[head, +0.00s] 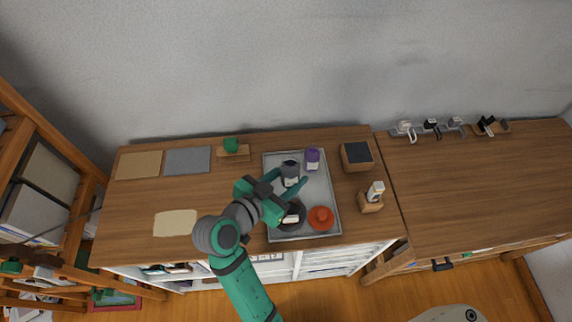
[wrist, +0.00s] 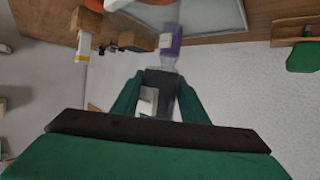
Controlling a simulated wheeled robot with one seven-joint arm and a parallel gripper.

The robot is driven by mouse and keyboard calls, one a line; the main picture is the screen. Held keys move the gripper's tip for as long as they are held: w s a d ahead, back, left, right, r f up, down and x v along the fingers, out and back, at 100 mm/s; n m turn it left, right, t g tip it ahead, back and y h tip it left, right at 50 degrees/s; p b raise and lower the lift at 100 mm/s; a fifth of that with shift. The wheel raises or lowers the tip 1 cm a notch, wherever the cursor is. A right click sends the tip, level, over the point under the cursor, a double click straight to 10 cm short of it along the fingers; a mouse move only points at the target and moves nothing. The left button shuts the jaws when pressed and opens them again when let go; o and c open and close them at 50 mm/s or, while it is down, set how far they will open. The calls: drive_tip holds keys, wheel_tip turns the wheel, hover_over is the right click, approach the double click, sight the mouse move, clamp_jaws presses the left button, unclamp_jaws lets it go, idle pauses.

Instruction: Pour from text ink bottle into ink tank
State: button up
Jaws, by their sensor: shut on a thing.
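A dark grey bottle (head: 290,168) with a white label is between the fingers of my green gripper (head: 287,179), over the grey tray. In the wrist view the gripper (wrist: 156,90) is shut on this grey bottle (wrist: 160,78), and its pale label faces the camera. The picture is too small to read the label or tell whether the bottle touches the tray. A purple bottle (head: 312,156) with a white label stands just beyond it and shows in the wrist view too (wrist: 171,42). I cannot tell for sure which thing is the ink tank.
The grey tray (head: 334,190) also holds a black round item (head: 296,207) and an orange-red item (head: 321,217). A wooden block with a dark top (head: 357,155) and a wooden holder (head: 370,206) stand right of it. Desk at left has flat mats (head: 187,160).

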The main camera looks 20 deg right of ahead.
drive_tip(key=shift+s+r, duration=0.35)
drive_tip(key=shift+s, duration=0.65)
drive_tip(key=shift+s+d+f+t+h, duration=0.25)
drive_tip(key=shift+d+f+t+h, duration=0.05)
drive_tip(key=shift+f+h, duration=0.35)
drive_tip(key=shift+s+d+f+h, duration=0.1)
drive_tip(key=shift+d+f+h, duration=0.2)
drive_tip(key=shift+f+h, duration=0.05)
drive_tip(key=shift+r, duration=0.1)
